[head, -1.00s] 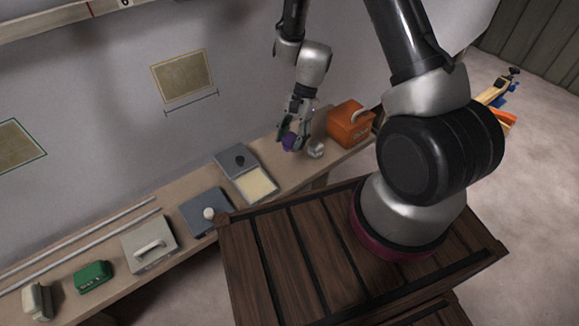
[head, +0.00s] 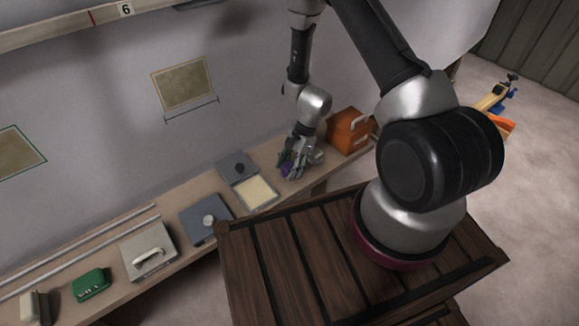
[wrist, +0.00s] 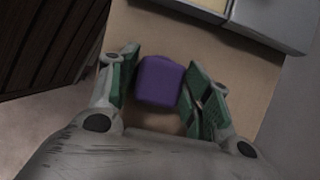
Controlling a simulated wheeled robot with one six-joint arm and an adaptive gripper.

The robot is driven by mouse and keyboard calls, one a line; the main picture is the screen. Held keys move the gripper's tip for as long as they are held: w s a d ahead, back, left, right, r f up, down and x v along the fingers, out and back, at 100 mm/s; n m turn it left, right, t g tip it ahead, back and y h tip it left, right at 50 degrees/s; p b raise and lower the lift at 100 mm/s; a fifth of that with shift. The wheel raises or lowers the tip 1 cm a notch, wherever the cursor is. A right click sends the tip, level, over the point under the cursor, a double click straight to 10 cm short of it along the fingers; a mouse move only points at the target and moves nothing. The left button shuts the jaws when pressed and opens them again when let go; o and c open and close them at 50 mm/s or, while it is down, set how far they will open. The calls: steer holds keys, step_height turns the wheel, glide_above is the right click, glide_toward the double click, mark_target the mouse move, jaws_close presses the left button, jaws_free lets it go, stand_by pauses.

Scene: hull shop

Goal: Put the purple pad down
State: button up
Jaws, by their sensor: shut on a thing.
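The purple pad (wrist: 161,82) is between the green-padded fingers of my gripper (wrist: 160,90) in the wrist view. My gripper is shut on it. In the head view my gripper (head: 291,170) is low over the bench, and a little of the purple pad (head: 287,169) shows between the fingers. The bench (wrist: 238,85) lies right behind the pad in the wrist view. I cannot tell whether the pad touches the bench top.
An orange box (head: 350,132) stands right of my gripper. A grey tray with a cream panel (head: 254,192) is to its left. Further left are a blue-grey plate with a knob (head: 206,217), a plate with a handle (head: 149,250) and a green block (head: 91,284).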

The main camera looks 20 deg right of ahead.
steer(key=o, duration=1.1)
steer(key=shift+f, duration=0.1)
steer(key=s+d+r+n+t+h, duration=0.1)
steer(key=d+r+n, duration=0.25)
steer(key=r, duration=1.35)
steer(key=s+d+r+n+t, duration=0.1)
steer(key=d+r+n, duration=0.25)
steer(key=r, duration=1.35)
steer(key=s+d+r+n+t+h, duration=0.1)
steer(key=s+d+r+n, duration=0.1)
steer(key=s+r, duration=0.2)
steer(key=s+d+r+n+t+h, duration=0.1)
steer(key=s+d+r+n, duration=0.2)
steer(key=s+r, duration=0.2)
steer(key=s+d+r+n+t+h, duration=0.1)
steer(key=s+d+r+n, duration=0.1)
steer(key=s+r, duration=0.3)
steer(key=shift+s+d+r+t+h, duration=0.15)
steer(key=shift+s+d+t, duration=0.1)
steer(key=shift+s, duration=0.55)
steer(key=shift+s+d+t+h, duration=0.15)
steer(key=shift+s+d, duration=0.1)
steer(key=shift+s, duration=0.5)
